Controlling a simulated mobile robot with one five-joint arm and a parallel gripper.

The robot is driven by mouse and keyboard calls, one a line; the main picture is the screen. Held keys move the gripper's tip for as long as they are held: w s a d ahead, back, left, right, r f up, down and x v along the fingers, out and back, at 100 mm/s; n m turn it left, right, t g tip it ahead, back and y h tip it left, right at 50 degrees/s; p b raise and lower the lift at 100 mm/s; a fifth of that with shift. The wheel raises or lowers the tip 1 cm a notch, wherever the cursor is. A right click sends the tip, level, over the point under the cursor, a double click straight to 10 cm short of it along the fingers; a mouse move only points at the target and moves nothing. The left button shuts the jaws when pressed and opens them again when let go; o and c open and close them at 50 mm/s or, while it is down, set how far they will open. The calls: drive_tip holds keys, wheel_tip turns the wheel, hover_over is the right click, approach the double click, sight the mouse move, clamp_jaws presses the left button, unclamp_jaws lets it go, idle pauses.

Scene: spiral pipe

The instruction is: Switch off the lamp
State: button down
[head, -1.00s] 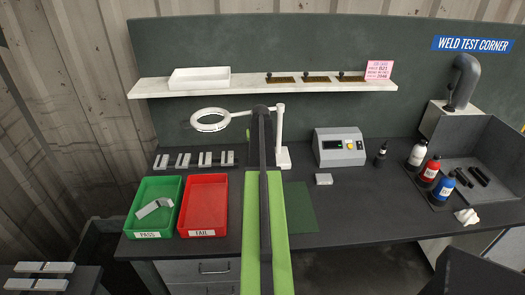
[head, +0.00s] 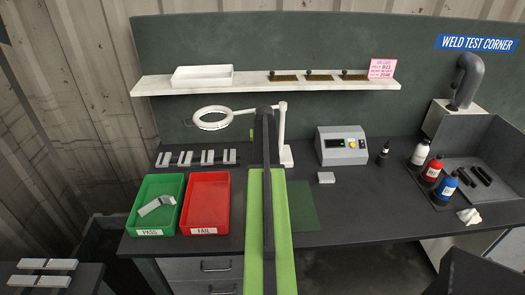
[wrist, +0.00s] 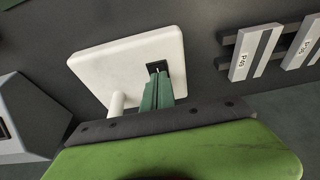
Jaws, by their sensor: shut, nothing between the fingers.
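The lamp is a white ring lamp (head: 213,118) on a jointed white arm and post (head: 282,135), standing on a white base at the back of the bench. I cannot tell clearly from the ring whether it is lit. In the wrist view the lamp base (wrist: 100,62) is a white plate with a small black switch (wrist: 157,65) near its edge. My gripper (wrist: 157,76) is shut and empty, its dark green fingertips at the switch; I cannot tell whether they press it. In the head view my arm hides the gripper's tips.
A green PASS tray (head: 150,218) holding a metal piece and a red FAIL tray (head: 208,210) lie left of my arm. A grey control box (head: 342,146) and small grey block (head: 326,178) are right. Bottles stand further right. Labelled metal pieces (wrist: 254,52) lie near the lamp base.

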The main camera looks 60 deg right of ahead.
drive_tip(key=p+v, duration=1.3)
drive_tip(key=shift+r, duration=0.45)
drive_tip(key=shift+w, duration=0.1)
drive_tip(key=shift+d, duration=0.1)
drive_tip(key=b+x, duration=0.9)
drive_tip(key=d+b+x, duration=0.1)
drive_tip(key=b+x, duration=0.3)
drive_tip(key=x, duration=0.1)
drive_tip(key=shift+r, duration=0.1)
